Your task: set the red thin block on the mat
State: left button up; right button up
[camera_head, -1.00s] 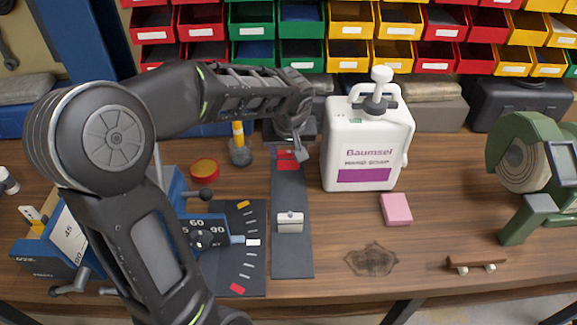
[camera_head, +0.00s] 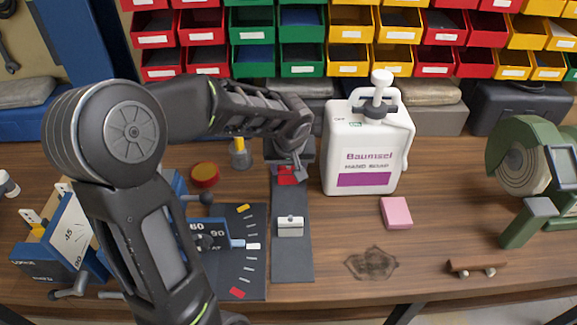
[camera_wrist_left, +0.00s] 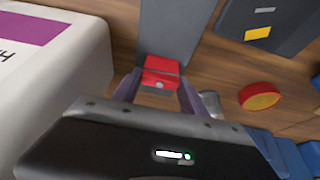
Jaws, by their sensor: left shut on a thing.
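My left gripper (camera_head: 286,170) is at the far end of a dark grey strip-shaped mat (camera_head: 291,258). It is shut on the red thin block (camera_head: 287,180). In the left wrist view the red block (camera_wrist_left: 160,70) sits between the two fingers (camera_wrist_left: 158,92), over the end of the grey mat (camera_wrist_left: 180,28). Whether the block touches the mat is hard to tell. A silver-grey block (camera_head: 290,226) stands on the middle of the mat. My right gripper is not in view.
A white soap bottle (camera_head: 364,150) stands close right of the gripper. A red-and-yellow round tin (camera_head: 205,174) and a blue angle gauge (camera_head: 208,235) are to the left. A pink block (camera_head: 396,212) lies right.

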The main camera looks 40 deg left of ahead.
pick_arm(q)
jog(key=shift+f, duration=0.2)
jog(key=o, duration=1.4)
jog(key=shift+r, duration=0.1)
jog(key=shift+r, duration=0.1)
jog(key=shift+r, duration=0.2)
jog(key=v, duration=1.1)
jog(key=shift+d+r, duration=0.2)
jog(key=shift+r, duration=0.1)
jog(key=shift+s+f, duration=0.1)
jog(key=shift+s, duration=0.1)
